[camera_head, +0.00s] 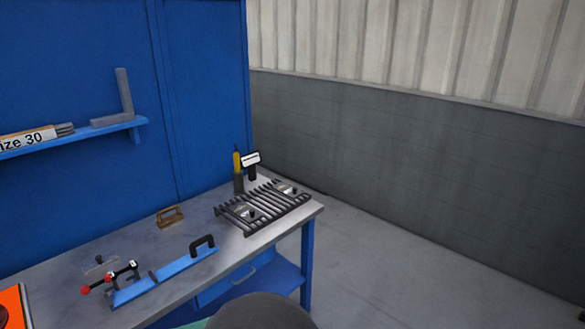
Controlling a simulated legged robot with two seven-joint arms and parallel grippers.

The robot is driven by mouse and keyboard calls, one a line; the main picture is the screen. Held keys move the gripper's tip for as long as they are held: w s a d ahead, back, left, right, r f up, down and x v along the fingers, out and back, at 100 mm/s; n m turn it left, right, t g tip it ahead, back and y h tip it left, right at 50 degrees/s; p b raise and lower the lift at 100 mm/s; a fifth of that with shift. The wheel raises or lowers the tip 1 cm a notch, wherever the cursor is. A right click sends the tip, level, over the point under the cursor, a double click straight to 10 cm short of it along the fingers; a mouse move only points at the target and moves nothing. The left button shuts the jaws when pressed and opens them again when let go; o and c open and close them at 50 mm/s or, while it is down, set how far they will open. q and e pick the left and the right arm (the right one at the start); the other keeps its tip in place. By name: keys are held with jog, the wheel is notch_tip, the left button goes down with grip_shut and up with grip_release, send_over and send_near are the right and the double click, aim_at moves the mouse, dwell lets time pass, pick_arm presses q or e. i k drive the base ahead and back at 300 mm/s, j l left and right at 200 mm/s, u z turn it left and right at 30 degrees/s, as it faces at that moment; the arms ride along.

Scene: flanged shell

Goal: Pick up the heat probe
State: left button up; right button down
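Near the back right corner of the workbench (185,220), a slim yellow-and-black tool (237,162) stands upright in a dark holder (239,184). Right beside it is a dark device with a white face (251,159), also raised above the bench. One of these may be the heat probe, but they are too small to tell which. The dark slatted rack in front partly crowds their bases. Neither of my grippers shows in this view.
A dark slatted rack (266,206) holds small metal parts. A blue bar tool with a black handle (165,275), a red-tipped clamp (112,277) and a brown block (170,217) lie on the bench. A blue shelf (75,138) hangs at left. Open floor (420,270) lies right.

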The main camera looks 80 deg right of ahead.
aim_at(236, 155)
jog(key=z, duration=2.2)
jog(key=i+l+u, duration=0.35)
jog(key=i+l, duration=0.2)
jog(key=i+l+u, duration=0.2)
jog(key=i+l, duration=0.15)
jog(key=i+l+u, duration=0.35)
jog(key=i+l, duration=0.15)
jog(key=l, duration=0.3)
jog(key=i+l+u, duration=0.2)
jog(key=l, duration=0.25)
jog(key=i+l, duration=0.45)
jog(key=i+u, duration=0.05)
